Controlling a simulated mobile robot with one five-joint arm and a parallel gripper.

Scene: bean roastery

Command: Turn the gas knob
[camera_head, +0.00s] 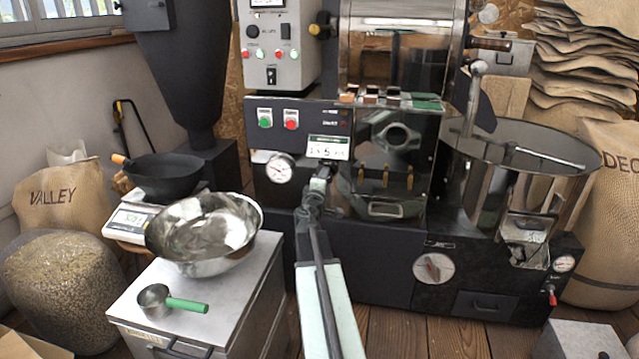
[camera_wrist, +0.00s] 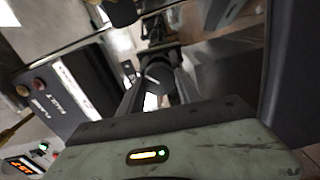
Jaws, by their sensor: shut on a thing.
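My gripper (camera_head: 319,184) reaches the front of the black roaster, just below the small digital display. In the wrist view my gripper (camera_wrist: 157,78) has its two dark fingers closed in on the gas knob (camera_wrist: 155,73). A pale line shows on the knob between the fingers. In the head view the knob is hidden behind my gripper and arm. How far the knob is turned is hard to tell.
A round gauge (camera_head: 280,168) sits left of my gripper, with the display (camera_head: 328,147) above. A steel bowl (camera_head: 204,232) and green-handled scoop (camera_head: 170,301) rest on the cabinet at left. A cooling drum (camera_head: 490,195) stands right.

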